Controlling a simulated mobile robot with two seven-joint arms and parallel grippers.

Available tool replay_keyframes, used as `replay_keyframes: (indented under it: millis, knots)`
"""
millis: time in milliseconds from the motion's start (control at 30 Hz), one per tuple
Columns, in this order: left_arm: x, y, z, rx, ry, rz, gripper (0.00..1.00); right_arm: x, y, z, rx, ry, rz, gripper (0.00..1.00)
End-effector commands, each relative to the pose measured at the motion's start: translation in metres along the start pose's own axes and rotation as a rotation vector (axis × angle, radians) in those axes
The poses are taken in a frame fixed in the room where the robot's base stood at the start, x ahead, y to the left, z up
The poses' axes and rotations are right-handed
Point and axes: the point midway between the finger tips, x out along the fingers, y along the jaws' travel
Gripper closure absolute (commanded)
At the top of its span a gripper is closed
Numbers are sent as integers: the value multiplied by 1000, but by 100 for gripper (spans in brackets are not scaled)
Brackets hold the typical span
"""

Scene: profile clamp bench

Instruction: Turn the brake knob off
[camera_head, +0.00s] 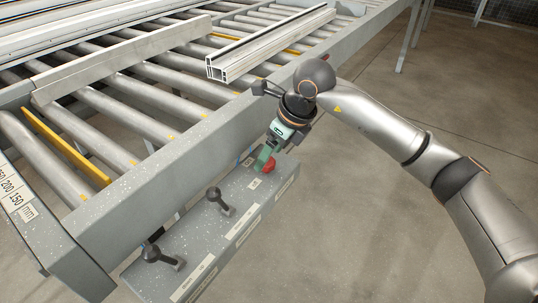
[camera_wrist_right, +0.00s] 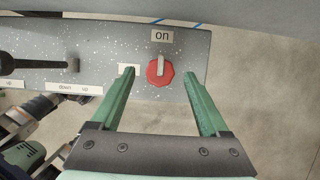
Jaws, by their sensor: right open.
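The brake knob is a red round knob (camera_wrist_right: 160,73) with a pale raised grip bar on the panel. In the right wrist view its bar points up toward the "on" label (camera_wrist_right: 162,36). Another label left of the knob is partly covered by a finger, so I cannot read it. The red knob (camera_head: 268,165) also shows at the panel's far end in the head view. My right gripper (camera_wrist_right: 159,75) is open, with one green finger on each side of the knob. I cannot tell whether the fingertips touch it. My left gripper is in neither view.
The grey control panel (camera_head: 205,240) carries two black levers (camera_head: 220,201) (camera_head: 163,257) and white labels. Behind it runs the roller conveyor's side rail (camera_head: 150,185). A pale metal profile (camera_head: 270,45) lies on the rollers. The floor at right is clear.

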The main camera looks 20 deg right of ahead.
Motion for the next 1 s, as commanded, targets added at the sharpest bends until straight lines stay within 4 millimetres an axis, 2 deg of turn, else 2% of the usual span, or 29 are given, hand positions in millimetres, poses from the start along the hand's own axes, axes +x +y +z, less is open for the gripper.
replay_keyframes:
  millis: [133, 467, 1000]
  knots:
    - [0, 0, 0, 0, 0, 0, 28, 13, 0, 0, 1, 1, 1, 21]
    - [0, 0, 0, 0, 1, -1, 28, 16, 0, 0, 0, -1, 0, 21]
    - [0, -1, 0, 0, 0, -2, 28, 15, 0, 0, 0, -1, 1, 82]
